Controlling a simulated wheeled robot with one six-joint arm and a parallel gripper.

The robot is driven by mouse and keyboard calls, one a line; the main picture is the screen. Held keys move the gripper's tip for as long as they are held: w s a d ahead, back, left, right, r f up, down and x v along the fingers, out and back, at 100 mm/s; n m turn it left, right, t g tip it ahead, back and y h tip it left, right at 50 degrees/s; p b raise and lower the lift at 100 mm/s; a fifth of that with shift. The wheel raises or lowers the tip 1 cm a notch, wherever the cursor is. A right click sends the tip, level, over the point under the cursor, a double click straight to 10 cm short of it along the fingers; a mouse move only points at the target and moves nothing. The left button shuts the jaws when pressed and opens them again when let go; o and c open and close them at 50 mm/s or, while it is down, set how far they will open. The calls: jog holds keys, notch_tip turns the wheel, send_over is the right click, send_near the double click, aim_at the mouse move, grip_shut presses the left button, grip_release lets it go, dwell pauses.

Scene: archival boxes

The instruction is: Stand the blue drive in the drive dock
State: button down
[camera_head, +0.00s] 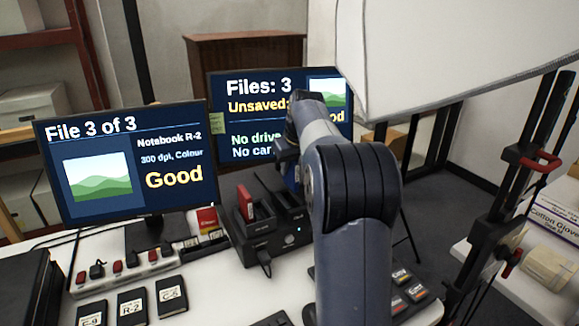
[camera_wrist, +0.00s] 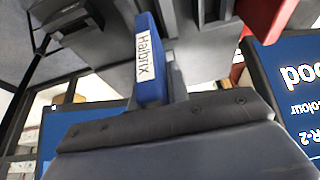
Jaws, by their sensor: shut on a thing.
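My gripper (camera_head: 288,160) is shut on the blue drive, which has a white label. In the wrist view the blue drive (camera_wrist: 150,85) stands out from the gripper, label facing the camera. In the head view only a blue sliver of the drive (camera_head: 292,178) shows below the gripper; my arm hides the rest. The black drive dock (camera_head: 272,240) sits on the white table below and left of the gripper, with a red drive (camera_head: 246,203) in its left slot. The drive appears above the dock's right side; whether it touches the slot cannot be told.
Two monitors stand behind: the left one (camera_head: 130,165) reads "File 3 of 3", the right one (camera_head: 245,115) is partly covered by my arm. A power strip (camera_head: 125,272) and black labelled cases (camera_head: 132,305) lie left of the dock. A large white panel (camera_head: 450,50) hangs at upper right.

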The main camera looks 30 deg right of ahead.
aim_at(290, 187)
jog(key=shift+f+b, duration=1.3)
jog(key=shift+f, duration=1.2)
jog(key=shift+f+b, duration=0.55)
jog(key=shift+f, duration=0.5)
jog(key=c, duration=1.3)
grip_release()
jog(key=shift+s+r, duration=0.1)
jog(key=p+v, duration=0.2)
jog(key=v, duration=0.8)
jog(key=shift+s+r, duration=0.2)
jog(key=shift+r, duration=0.1)
jog(key=shift+f, duration=0.1)
